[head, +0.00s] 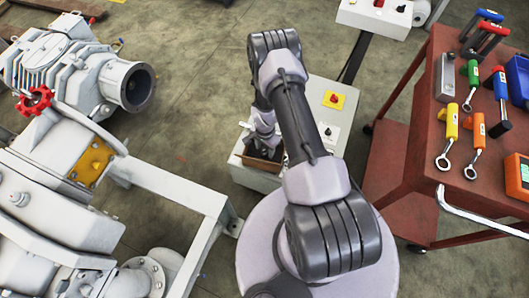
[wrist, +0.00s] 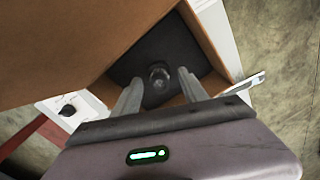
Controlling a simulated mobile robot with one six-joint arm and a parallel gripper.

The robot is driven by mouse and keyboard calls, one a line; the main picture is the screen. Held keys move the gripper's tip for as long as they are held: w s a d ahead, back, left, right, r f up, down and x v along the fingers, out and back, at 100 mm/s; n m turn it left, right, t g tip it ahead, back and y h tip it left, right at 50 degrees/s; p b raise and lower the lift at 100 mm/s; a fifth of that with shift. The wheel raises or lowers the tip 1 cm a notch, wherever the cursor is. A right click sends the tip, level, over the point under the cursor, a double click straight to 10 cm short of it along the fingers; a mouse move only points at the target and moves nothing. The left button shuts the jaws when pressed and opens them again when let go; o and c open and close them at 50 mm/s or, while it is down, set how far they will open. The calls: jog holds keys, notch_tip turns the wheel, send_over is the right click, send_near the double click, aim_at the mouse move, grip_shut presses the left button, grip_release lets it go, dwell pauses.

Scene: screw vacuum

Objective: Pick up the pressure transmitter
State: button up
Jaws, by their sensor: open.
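In the wrist view, a small dark, round-topped fitting (wrist: 158,74) stands on a black pad inside an open brown-walled box (wrist: 232,62). It looks like the pressure transmitter, but most of its body is hidden or too dark to make out. My gripper (wrist: 160,80) is open, with one finger on each side of the fitting and visible gaps between. I cannot tell whether the fingertips are level with it or above it.
A red tool cart (head: 440,195) with several tools is on the right. Grey pump machinery (head: 60,170) and its frame fill the left. Bare floor (head: 195,90) lies between.

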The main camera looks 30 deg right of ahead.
grip_shut()
jog(key=shift+r, duration=0.15)
